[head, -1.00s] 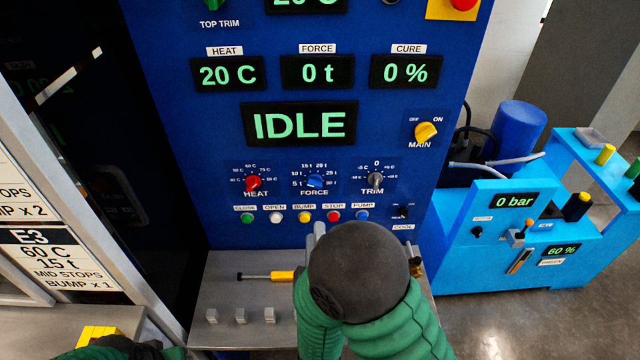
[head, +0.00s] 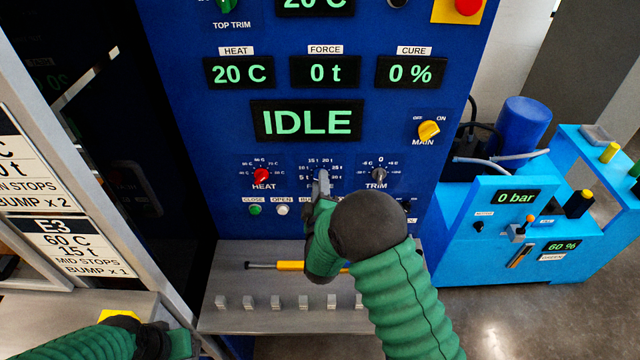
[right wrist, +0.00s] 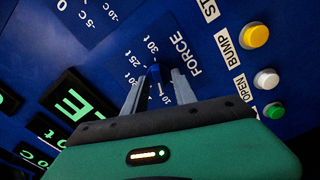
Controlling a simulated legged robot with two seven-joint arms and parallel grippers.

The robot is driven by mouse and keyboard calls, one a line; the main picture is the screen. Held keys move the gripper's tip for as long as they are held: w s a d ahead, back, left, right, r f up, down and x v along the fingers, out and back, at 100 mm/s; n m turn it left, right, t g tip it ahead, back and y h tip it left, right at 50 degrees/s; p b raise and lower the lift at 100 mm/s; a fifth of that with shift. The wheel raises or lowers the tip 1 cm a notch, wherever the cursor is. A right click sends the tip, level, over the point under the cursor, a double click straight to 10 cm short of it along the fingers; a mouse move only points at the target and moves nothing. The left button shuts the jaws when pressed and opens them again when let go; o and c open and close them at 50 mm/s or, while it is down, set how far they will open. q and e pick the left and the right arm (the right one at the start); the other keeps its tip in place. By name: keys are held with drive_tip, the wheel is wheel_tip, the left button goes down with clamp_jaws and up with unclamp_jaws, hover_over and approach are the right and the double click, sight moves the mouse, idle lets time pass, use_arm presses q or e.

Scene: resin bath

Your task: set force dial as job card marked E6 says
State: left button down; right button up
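The force dial is a blue knob (right wrist: 154,77) on the blue press panel, with a scale in tonnes around it. My right gripper (head: 322,184) is at this dial and hides most of it in the head view. In the right wrist view its two fingers (right wrist: 157,84) stand apart, one on each side of the knob, with small gaps visible. Where the knob points is not clear. The force display (head: 325,72) reads 0 t. No card marked E6 is readable; one card (head: 85,247) reads E3, 60 C, 15 t. My left gripper (head: 152,341) is low at the left, its fingers unclear.
The red heat knob (head: 261,176) and dark trim knob (head: 379,175) flank the force dial. Buttons sit just below, including a white one (head: 282,210). A grey shelf (head: 235,318) with a yellow-handled tool (head: 290,266) juts out underneath. A blue pump unit (head: 455,250) stands right.

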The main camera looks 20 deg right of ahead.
clamp_jaws()
drive_tip(key=shift+f, duration=0.1)
drive_tip(key=m+b, duration=0.5)
drive_tip(key=m, duration=0.1)
drive_tip(key=m+b, duration=1.1)
drive_tip(key=shift+f+m+b, duration=0.25)
drive_tip(key=shift+m+b, duration=0.1)
drive_tip(key=shift+m, duration=0.05)
idle(0.6)
drive_tip(key=shift+o, duration=0.2)
unclamp_jaws()
drive_tip(key=shift+r, duration=0.15)
drive_tip(key=shift+o, duration=0.2)
drive_tip(key=shift+r, duration=0.15)
